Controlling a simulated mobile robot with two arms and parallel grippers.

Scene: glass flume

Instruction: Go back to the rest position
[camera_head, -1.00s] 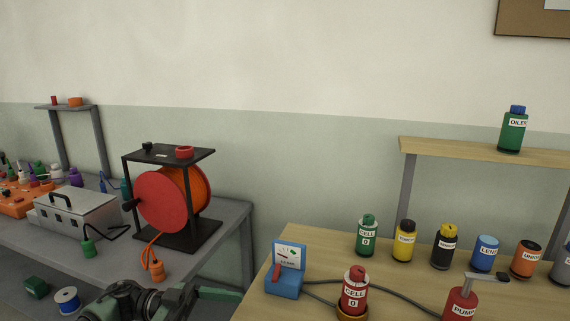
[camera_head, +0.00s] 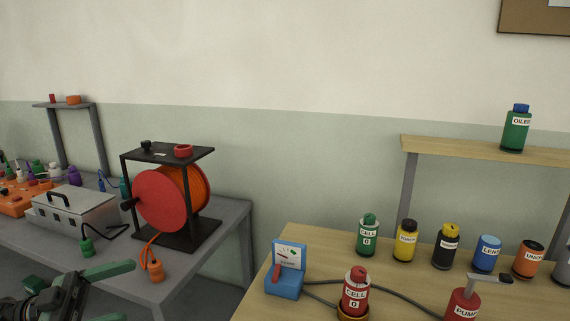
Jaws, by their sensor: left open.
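My left gripper (camera_head: 130,291) is at the lower left of the head view, over the front part of the grey table (camera_head: 229,219). Its green fingers are spread apart with nothing between them. The lower finger is partly cut off by the bottom edge. It is below and left of the orange plug (camera_head: 156,271) that hangs by a cord from the red-orange reel (camera_head: 160,200), and appears apart from it. My right gripper is out of view.
The wooden table (camera_head: 318,239) at right holds a blue meter (camera_head: 284,283), a red cell (camera_head: 355,290), a red pump (camera_head: 463,305) and several bottles. A gap separates the tables.

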